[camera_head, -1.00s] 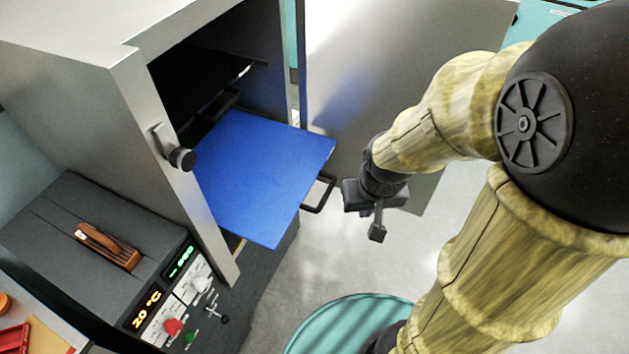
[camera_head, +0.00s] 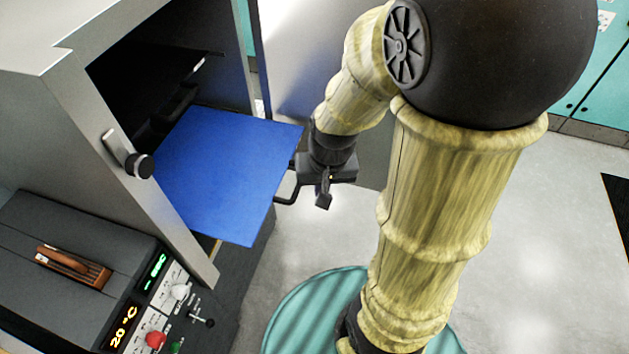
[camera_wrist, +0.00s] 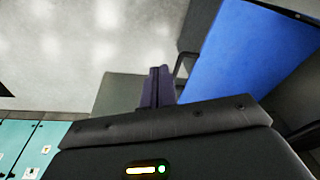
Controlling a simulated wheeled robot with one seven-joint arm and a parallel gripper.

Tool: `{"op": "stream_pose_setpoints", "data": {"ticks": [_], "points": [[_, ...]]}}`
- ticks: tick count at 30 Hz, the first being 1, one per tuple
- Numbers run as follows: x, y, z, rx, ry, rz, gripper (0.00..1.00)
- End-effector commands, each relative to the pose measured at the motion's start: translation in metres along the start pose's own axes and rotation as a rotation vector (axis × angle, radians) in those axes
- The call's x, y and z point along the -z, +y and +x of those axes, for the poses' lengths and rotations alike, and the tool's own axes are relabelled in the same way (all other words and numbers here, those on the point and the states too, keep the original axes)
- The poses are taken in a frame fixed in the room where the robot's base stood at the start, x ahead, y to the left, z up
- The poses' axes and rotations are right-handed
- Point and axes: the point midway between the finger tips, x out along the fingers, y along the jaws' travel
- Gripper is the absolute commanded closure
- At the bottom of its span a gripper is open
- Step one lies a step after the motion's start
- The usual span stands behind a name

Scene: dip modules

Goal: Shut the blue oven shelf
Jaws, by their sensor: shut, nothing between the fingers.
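The blue oven shelf (camera_head: 222,170) is slid partly out of the grey oven (camera_head: 75,110), sticking out through its open front. A black handle (camera_head: 289,190) sits on the shelf's outer edge. My gripper (camera_head: 323,201) is shut and empty, just to the right of the handle; whether they touch cannot be told. In the wrist view my shut fingers (camera_wrist: 158,88) point away from the camera, with the blue shelf (camera_wrist: 245,50) to their right and part of the handle (camera_wrist: 181,67) close beside them.
The oven door (camera_head: 310,60) stands open behind my arm. A door latch (camera_head: 127,157) sticks out from the oven's front frame. A control panel (camera_head: 150,310) with displays and knobs is at the lower left. A round teal stand (camera_head: 300,310) is below.

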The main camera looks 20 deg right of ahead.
Motion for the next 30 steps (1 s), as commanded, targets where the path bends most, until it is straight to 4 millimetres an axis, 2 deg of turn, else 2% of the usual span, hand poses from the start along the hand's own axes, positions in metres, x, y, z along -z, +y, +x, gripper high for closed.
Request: {"op": "stream_pose_setpoints", "data": {"ticks": [1, 6, 11, 18, 21, 24, 30], "points": [[0.002, 0.008, 0.019, 0.011, -0.033, 0.107, 1.00], [0.014, 0.029, 0.065, 0.092, -0.165, 0.557, 1.00], [0.031, 0.048, 0.104, 0.210, -0.293, 0.988, 1.00], [0.072, 0.089, 0.152, 0.469, -0.484, 1.593, 1.00], [0.089, 0.108, 0.163, 0.581, -0.546, 1.776, 1.00], [0.100, 0.121, 0.166, 0.656, -0.585, 1.881, 1.00], [0.105, 0.125, 0.164, 0.687, -0.603, 1.920, 1.00]]}}
